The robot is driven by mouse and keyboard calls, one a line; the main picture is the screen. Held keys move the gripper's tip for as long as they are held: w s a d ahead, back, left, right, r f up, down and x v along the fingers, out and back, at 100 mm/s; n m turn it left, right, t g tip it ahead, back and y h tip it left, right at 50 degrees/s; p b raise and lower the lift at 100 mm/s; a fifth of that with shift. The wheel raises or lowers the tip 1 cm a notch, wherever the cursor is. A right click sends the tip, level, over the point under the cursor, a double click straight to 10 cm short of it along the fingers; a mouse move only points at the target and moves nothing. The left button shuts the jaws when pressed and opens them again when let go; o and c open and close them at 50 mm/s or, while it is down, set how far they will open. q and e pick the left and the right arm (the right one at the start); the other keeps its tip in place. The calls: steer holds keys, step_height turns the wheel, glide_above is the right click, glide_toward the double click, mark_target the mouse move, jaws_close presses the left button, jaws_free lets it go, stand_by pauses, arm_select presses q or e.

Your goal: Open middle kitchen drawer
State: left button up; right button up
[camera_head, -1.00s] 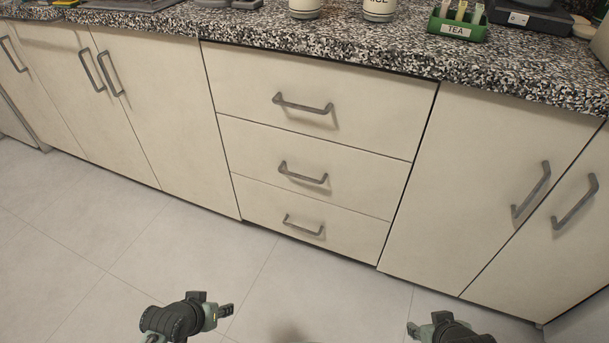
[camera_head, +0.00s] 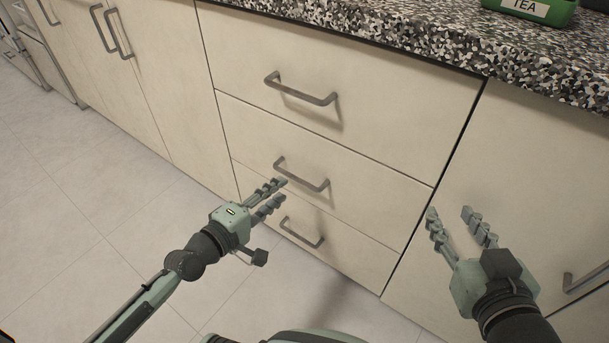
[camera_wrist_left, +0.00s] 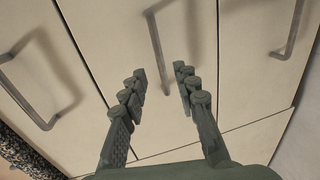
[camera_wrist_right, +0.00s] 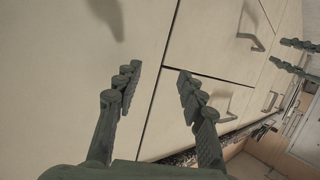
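The middle drawer (camera_head: 365,200) is a cream front in a stack of three, flush with its neighbours and shut. Its grey bar handle (camera_head: 302,177) also shows in the left wrist view (camera_wrist_left: 156,50), running into the space between my left fingertips. My left gripper (camera_head: 281,191) is open and empty, close to this handle at its lower left. I cannot tell if it touches the handle. My right gripper (camera_head: 450,212) is open and empty in front of the cabinet door to the right of the drawers.
The top drawer handle (camera_head: 300,92) and bottom drawer handle (camera_head: 302,232) lie above and below. A speckled countertop (camera_head: 400,35) overhangs the drawers, with a green tea box (camera_head: 540,10) on it. A door handle (camera_head: 585,278) is at the right. Tiled floor (camera_head: 80,200) is clear at the left.

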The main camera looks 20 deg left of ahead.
mark_target(294, 179)
arm_select(q)
steer(key=shift+x, duration=3.65)
arm_select(e)
steer(key=shift+w+a+r+t+y, duration=0.1)
steer(key=shift+a+r+t+y, duration=0.2)
steer(key=shift+r, duration=0.35)
steer(key=shift+w+a+r+t+y, duration=0.1)
steer(key=shift+a+r+t, duration=0.2)
steer(key=shift+a+r, duration=0.25)
arm_select(q)
jaws_close()
